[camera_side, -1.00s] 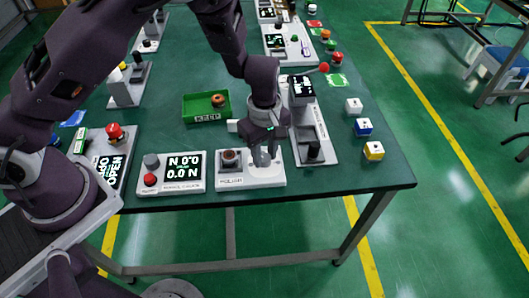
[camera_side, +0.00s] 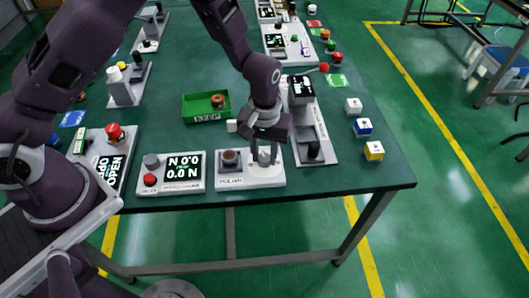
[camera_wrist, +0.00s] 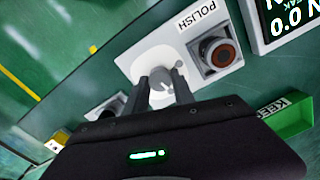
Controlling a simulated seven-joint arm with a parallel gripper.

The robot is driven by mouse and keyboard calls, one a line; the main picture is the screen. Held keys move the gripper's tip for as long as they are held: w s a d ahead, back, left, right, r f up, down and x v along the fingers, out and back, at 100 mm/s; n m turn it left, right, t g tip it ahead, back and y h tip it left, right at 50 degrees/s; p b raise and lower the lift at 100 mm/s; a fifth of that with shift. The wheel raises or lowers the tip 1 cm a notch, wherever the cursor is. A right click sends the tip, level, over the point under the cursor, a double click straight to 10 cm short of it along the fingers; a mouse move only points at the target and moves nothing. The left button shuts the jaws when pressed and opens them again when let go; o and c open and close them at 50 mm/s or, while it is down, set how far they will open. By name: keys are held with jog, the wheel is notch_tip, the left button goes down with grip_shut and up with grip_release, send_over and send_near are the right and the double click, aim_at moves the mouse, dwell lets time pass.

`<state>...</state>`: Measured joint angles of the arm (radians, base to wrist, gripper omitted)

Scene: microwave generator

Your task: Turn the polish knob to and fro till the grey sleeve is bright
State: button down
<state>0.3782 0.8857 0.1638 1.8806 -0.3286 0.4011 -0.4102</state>
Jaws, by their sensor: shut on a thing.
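The polish station is a white plate (camera_side: 250,180) marked POLISH at the table's front edge. Its grey knob (camera_side: 265,156) stands on the right part of the plate and also shows in the wrist view (camera_wrist: 160,76), with a small pointer. My gripper (camera_side: 264,160) points down at the knob with one finger on each side, closed on it; the fingers (camera_wrist: 161,88) partly hide it. In a square grey holder left of the knob sits a round dark piece with a reddish-brown middle (camera_side: 230,156), seen closer in the wrist view (camera_wrist: 222,55). I see no bright finish on it.
A panel reading 0.0 N (camera_side: 183,170) stands just left. A green KEEP tray (camera_side: 190,115) with a brown ring lies behind. A grey device with a dark screen (camera_side: 302,88) stands close on the right. Small cubes (camera_side: 374,150) lie at the right edge.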

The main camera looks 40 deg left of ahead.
aim_at(265, 157)
jog(key=shift+m, duration=1.2)
jog(key=c, duration=1.1)
grip_release()
jog(key=shift+o, duration=0.2)
notch_tip(265, 157, up, 7)
jog(key=shift+r, duration=0.1)
